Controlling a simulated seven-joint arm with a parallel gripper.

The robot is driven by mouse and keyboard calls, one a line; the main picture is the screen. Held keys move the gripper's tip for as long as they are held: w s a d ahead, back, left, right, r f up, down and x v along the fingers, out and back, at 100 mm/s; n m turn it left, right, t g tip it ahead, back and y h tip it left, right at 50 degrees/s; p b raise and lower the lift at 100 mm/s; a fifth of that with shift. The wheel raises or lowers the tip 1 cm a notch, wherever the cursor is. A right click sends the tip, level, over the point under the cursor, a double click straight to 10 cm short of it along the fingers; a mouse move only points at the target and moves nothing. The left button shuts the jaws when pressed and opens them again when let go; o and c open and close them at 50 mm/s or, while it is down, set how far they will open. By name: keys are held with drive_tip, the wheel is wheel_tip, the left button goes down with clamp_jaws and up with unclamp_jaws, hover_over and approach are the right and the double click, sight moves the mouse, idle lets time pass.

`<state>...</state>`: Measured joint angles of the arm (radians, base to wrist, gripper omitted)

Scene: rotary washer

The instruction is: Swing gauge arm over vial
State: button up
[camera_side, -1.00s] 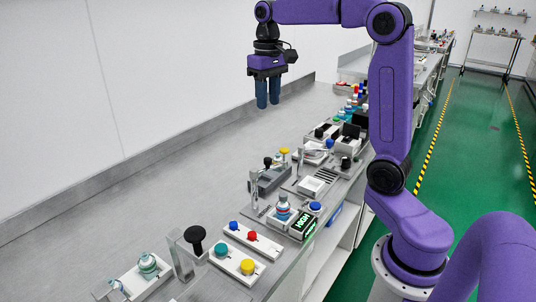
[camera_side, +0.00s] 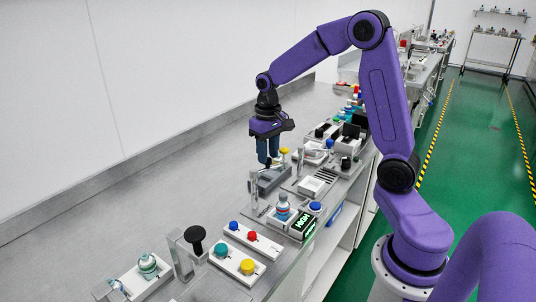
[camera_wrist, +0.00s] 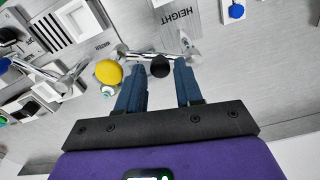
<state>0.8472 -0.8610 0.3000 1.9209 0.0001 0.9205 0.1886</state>
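My gripper (camera_side: 268,148) is open and empty, pointing down just above a black ball knob (camera_side: 268,161). In the wrist view the knob (camera_wrist: 160,68) shows in the gap between the two blue fingertips (camera_wrist: 159,66). A thin metal arm (camera_wrist: 143,55) runs beside the knob, by a grey plate marked HEIGHT (camera_wrist: 181,20), and appears to be the gauge arm. A yellow round top (camera_wrist: 108,72) sits left of the left finger, with a small pale piece below it; it also shows in the side view (camera_side: 284,151). I cannot tell whether this is the vial.
A slotted white block (camera_wrist: 68,24) lies at the upper left of the wrist view. A striped bottle (camera_side: 283,207) and a green HIGH display (camera_side: 304,222) stand nearer the camera. Button panels (camera_side: 253,237) lie farther forward. The bench's left side (camera_side: 140,190) is clear.

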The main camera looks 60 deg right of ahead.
drive_tip(key=shift+f, duration=0.5)
clamp_jaws()
drive_tip(key=shift+s+a+m, duration=0.4)
drive_tip(key=shift+a+m, duration=0.3)
drive_tip(key=shift+m, duration=1.45)
drive_tip(key=shift+s+a+m, duration=0.4)
drive_tip(key=shift+a+m, duration=0.25)
drive_tip(key=shift+m, duration=1.45)
drive_tip(key=shift+s+a+m, duration=0.4)
drive_tip(key=shift+a+m, duration=0.3)
drive_tip(key=shift+m, duration=1.45)
